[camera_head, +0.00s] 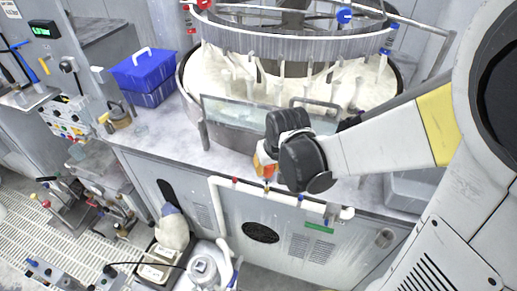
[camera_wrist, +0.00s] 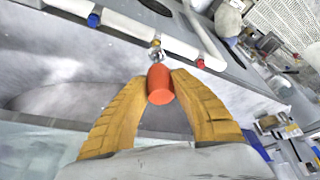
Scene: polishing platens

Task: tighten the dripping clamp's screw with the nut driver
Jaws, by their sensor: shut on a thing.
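My gripper (camera_wrist: 160,85) has yellow fingers shut on the orange-red handle of the nut driver (camera_wrist: 160,84) in the wrist view. A short metallic piece (camera_wrist: 156,50) shows beyond the handle, over the white pipe (camera_wrist: 128,27); I cannot tell whether the driver's tip touches a screw. A blue clamp (camera_wrist: 93,20) and a red clamp (camera_wrist: 200,63) are on the pipe, either side of the driver. In the head view my gripper (camera_head: 264,165) is just above the pipe (camera_head: 285,197), between the red clamp (camera_head: 235,182) and blue clamp (camera_head: 300,199). No drip is distinguishable.
The polishing machine's round basin (camera_head: 385,85) stands behind my gripper on the counter (camera_head: 165,135). A blue box (camera_head: 145,75) is at the counter's left. The cabinet front (camera_head: 260,233) lies behind the pipe. A white bag (camera_head: 172,228) and canister (camera_head: 204,270) stand below.

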